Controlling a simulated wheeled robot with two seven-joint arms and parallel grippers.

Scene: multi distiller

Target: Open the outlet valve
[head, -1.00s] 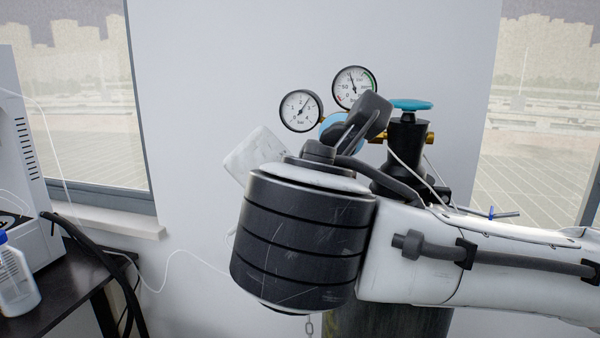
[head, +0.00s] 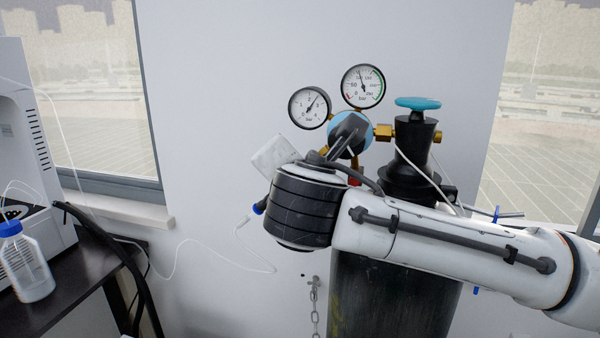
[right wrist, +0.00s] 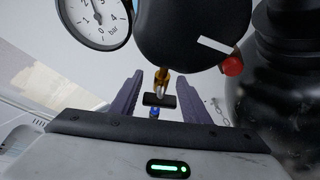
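The outlet valve shows in the right wrist view as a small black handle (right wrist: 159,100) below a brass stem, under the regulator's large black knob (right wrist: 195,32). My right gripper (right wrist: 159,78) is open there, with one dark finger on each side of the handle and visible gaps between. In the head view the blue-faced regulator (head: 365,122) sits beside the cylinder's neck, and my right arm hides the outlet valve and the fingertips. My left gripper is in neither view.
Two gauges (head: 309,107) top the regulator. The dark cylinder (head: 385,300) has a turquoise handwheel (head: 417,103) and stands by the wall near a chain (head: 315,300). A thin white tube (head: 225,258) hangs at left. A bottle (head: 25,265) stands on the dark table (head: 60,305).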

